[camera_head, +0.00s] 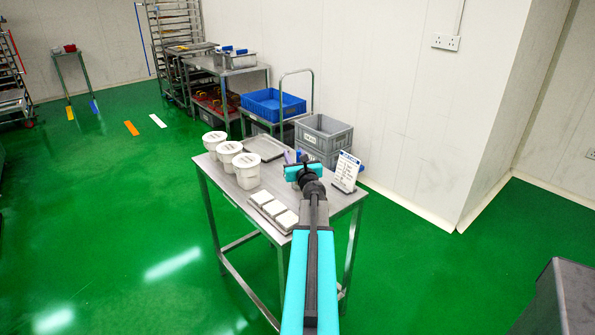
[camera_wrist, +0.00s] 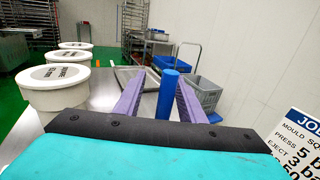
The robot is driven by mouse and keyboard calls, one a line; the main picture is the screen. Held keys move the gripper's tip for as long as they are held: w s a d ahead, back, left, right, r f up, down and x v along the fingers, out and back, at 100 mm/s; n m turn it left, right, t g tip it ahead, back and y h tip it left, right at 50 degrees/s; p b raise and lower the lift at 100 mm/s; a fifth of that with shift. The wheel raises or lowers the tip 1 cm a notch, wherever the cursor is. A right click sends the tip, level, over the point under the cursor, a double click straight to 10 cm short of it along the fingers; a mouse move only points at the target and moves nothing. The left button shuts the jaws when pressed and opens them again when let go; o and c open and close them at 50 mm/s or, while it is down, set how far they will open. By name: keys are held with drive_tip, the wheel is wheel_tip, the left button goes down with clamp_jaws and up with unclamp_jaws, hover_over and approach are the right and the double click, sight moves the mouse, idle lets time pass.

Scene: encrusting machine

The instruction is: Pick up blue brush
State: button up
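A blue upright cylinder, which looks like the handle of the blue brush (camera_wrist: 168,96), shows between my fingers in the wrist view. It stands closer to the right finger, and its lower end is hidden behind my gripper body. My gripper (camera_wrist: 157,82) has two purple fingers spread apart, with a gap visible left of the handle. In the head view my gripper (camera_head: 297,157) is over the far right part of the steel table (camera_head: 232,190). The brush is mostly hidden there by my arm, and its bristles are not visible.
Lidded white tubs (camera_head: 227,152) stand on the table's left side. White blocks (camera_head: 273,208) lie at its front. A metal tray (camera_head: 264,147) lies at the back, and a sign (camera_head: 346,172) stands at the right. Blue (camera_head: 272,104) and grey crates (camera_head: 322,133) stand behind.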

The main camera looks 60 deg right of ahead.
drive_tip(key=shift+s+d, duration=0.15)
drive_tip(key=shift+s, duration=0.05)
drive_tip(key=shift+c, duration=0.4)
clamp_jaws()
drive_tip(key=shift+r, duration=0.15)
wheel_tip(320, 180, up, 10)
drive_tip(key=p, duration=0.2)
drive_tip(key=shift+p, duration=0.35)
idle(0.4)
